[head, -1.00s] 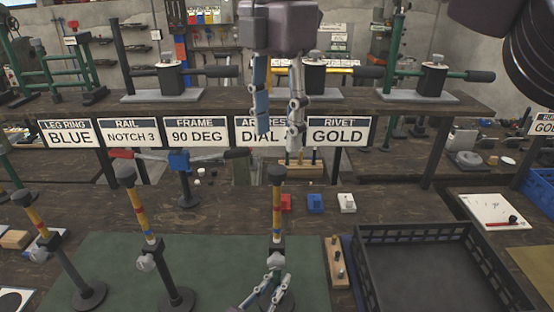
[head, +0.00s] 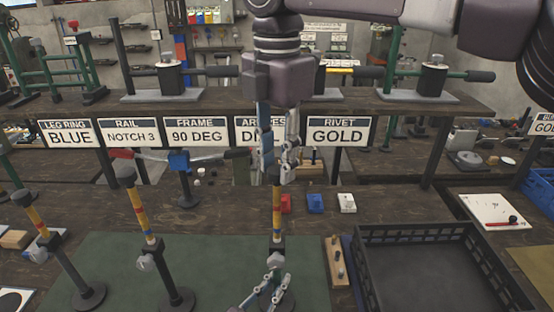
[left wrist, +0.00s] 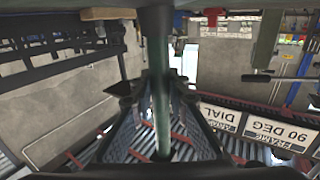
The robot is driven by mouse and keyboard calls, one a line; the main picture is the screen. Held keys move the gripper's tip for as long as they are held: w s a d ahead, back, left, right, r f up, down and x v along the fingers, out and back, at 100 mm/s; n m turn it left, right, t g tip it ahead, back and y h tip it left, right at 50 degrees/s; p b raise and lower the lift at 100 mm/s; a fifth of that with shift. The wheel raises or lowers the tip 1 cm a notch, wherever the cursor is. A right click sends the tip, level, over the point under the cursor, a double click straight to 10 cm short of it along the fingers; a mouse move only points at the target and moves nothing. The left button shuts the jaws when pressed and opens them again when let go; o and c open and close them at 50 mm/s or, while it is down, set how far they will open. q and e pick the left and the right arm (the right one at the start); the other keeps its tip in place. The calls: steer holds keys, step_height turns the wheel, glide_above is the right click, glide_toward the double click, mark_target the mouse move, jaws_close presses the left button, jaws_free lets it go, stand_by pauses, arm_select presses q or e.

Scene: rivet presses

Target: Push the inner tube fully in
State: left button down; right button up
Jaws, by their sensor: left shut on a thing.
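The inner tube (head: 277,212) is yellow-orange with coloured bands and rises upright from a dark collar with a pale knob (head: 277,241) on the rightmost stand. A long section shows above the collar. My left gripper (head: 273,286) is shut on the stand's lower outer tube, below the collar. In the left wrist view, the dark green outer tube (left wrist: 160,90) passes between the fingers. My right gripper (head: 277,173) points down at the inner tube's top, with its fingers on either side. They hide most of the dark cap, and I cannot tell whether they touch it.
Two similar stands (head: 140,215) (head: 36,218) are at the left. A black crate (head: 440,235) stands right of the green mat (head: 215,262). A wooden block with pegs (head: 337,262) lies between. Red, blue and white small blocks (head: 316,203) sit behind. A shelf with signs (head: 337,131) spans the back.

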mark_target(277, 215)
jaws_close()
step_height(277, 215, down, 13)
steer(key=shift+d+r, duration=0.1)
steer(key=shift+r, duration=0.1)
steer(key=shift+o, duration=1.5)
jaws_free()
steer(key=shift+s+f, duration=0.1)
steer(key=o, duration=0.4)
steer(key=shift+c, duration=0.2)
steer(key=shift+r, duration=0.25)
step_height(277, 215, up, 12)
steer(key=shift+f, duration=0.1)
